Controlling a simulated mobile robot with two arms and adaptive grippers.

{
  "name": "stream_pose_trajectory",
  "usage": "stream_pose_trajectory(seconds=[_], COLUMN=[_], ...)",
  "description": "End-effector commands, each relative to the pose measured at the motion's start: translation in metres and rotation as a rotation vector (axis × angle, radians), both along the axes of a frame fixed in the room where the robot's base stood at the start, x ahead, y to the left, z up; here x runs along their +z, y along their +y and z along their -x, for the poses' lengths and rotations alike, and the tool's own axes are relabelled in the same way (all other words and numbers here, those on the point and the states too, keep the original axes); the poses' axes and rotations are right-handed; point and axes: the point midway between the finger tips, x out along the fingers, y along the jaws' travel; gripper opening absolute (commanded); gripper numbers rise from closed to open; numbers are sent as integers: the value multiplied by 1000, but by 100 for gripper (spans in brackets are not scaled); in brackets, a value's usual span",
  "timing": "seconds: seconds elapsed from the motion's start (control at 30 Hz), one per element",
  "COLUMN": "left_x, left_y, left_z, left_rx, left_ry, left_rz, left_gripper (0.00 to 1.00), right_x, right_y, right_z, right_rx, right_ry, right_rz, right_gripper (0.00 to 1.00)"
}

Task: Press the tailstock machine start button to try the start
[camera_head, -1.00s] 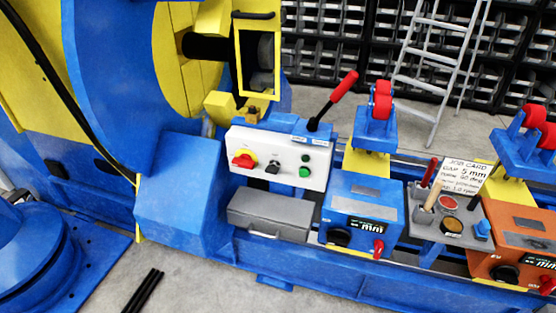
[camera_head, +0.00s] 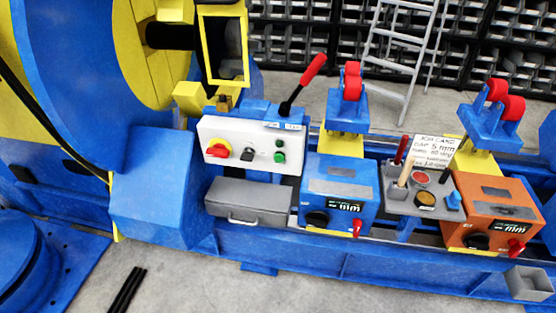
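A white control panel (camera_head: 232,138) is fixed on the blue machine left of centre. It carries a red and yellow rotary switch (camera_head: 217,151), a black selector knob (camera_head: 247,154) and a green button (camera_head: 280,157) with a small dark round part above it. The panel's lettering is too small to read, so I cannot tell from it which control is the start button. A lever with a red grip (camera_head: 314,66) rises behind the panel's right end. Neither gripper is in view.
A grey lidded box (camera_head: 247,198) sits below the panel. A blue unit (camera_head: 340,184) and an orange unit (camera_head: 490,205) stand to the right, with a grey tool tray (camera_head: 405,205) and job card (camera_head: 433,150) between them.

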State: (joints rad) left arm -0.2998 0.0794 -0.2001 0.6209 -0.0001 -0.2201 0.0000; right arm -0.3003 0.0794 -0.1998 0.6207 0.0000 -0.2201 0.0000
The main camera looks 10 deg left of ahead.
Motion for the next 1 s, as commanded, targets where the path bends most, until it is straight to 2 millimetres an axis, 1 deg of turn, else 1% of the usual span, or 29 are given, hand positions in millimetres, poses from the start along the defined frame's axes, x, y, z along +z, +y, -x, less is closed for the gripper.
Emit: stream_pose_trajectory(seconds=[0.07, 0.47, 1.0], left_x=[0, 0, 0], left_y=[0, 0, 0], left_z=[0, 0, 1], left_rx=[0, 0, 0], left_ry=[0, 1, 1], left_rz=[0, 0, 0], left_gripper=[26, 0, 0], right_x=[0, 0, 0], right_y=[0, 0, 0], right_z=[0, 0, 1], right_rx=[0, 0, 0], right_ry=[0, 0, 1], right_rz=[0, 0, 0], right_gripper=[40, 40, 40])
